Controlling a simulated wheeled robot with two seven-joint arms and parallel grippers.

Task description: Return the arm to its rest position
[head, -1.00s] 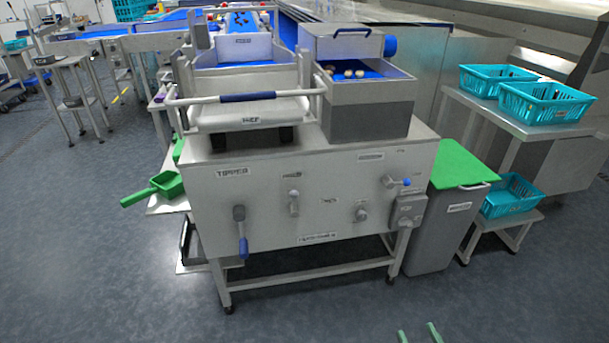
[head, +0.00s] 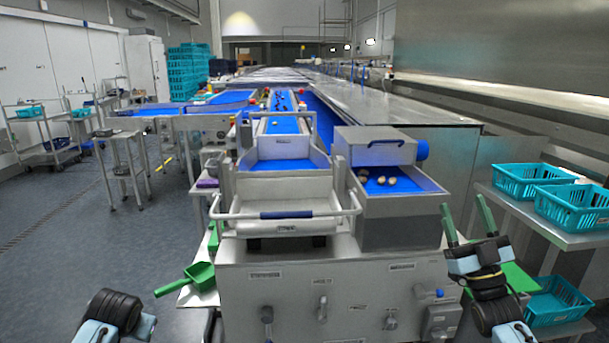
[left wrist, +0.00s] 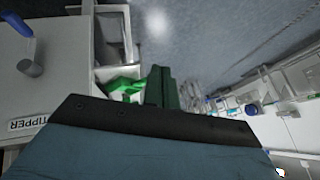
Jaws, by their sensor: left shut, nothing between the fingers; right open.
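My right gripper (head: 464,204) is raised at the right of the head view, in front of the tipper machine's right end. Its two green fingers point up and stand apart, with nothing between them. My left arm shows only as a dark joint at the bottom left of the head view, and its gripper is out of that picture. In the left wrist view the green fingers of my left gripper (left wrist: 160,72) are together and empty. A green scoop (head: 199,282) lies beyond them at the machine's left side.
The tipper machine (head: 300,292) stands close ahead, with a handle bar (head: 286,215) across its front. A feed box (head: 400,205) holds several dates. Teal baskets (head: 575,208) stand on a table at the right. Open floor (head: 110,235) lies at the left.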

